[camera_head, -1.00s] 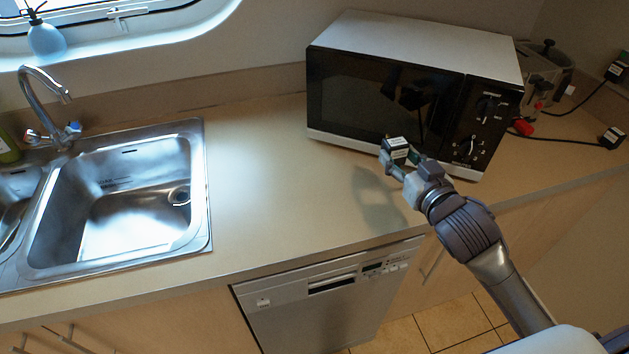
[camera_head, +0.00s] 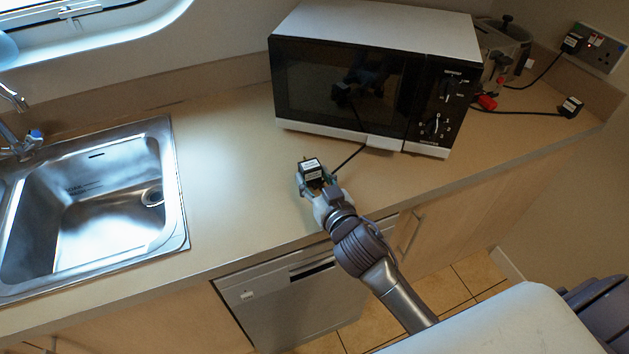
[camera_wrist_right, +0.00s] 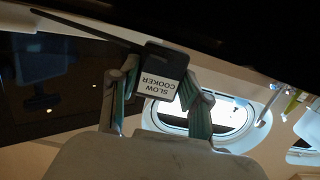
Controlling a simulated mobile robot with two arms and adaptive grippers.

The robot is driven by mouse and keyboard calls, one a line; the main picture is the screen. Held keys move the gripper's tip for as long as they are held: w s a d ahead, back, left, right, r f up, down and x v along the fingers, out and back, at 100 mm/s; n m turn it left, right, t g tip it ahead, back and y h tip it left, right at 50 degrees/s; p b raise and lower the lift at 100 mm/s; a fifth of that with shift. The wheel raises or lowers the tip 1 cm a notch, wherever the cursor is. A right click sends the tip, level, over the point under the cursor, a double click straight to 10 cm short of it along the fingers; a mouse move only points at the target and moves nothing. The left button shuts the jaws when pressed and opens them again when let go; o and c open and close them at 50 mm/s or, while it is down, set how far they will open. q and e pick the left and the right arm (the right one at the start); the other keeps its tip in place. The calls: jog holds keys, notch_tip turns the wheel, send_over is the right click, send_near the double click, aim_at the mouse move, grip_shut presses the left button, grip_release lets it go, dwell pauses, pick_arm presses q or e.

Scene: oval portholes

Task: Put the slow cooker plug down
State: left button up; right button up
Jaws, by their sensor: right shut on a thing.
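The slow cooker plug (camera_head: 312,172) is a black block with a white label and a cord. In the right wrist view the plug (camera_wrist_right: 163,80) shows the words "SLOW COOKER" upside down. My right gripper (camera_head: 314,184) is shut on it, over the counter (camera_head: 235,180) in front of the microwave. I cannot tell how high the plug is above the counter. Its cord runs back toward the microwave's front edge. The slow cooker (camera_head: 503,45) seems to be the grey pot with a dark lid behind the microwave's right side. My left gripper is not in view.
A microwave (camera_head: 375,30) stands at the back. Another black plug (camera_head: 571,107) lies on the counter at the right, and a socket (camera_head: 598,52) on the wall holds a plug (camera_head: 573,43). A sink (camera_head: 90,210) is at the left. The counter between sink and microwave is clear.

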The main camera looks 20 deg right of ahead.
jog(key=shift+f, duration=0.45)
jog(key=shift+f, duration=0.1)
jog(key=o, duration=1.3)
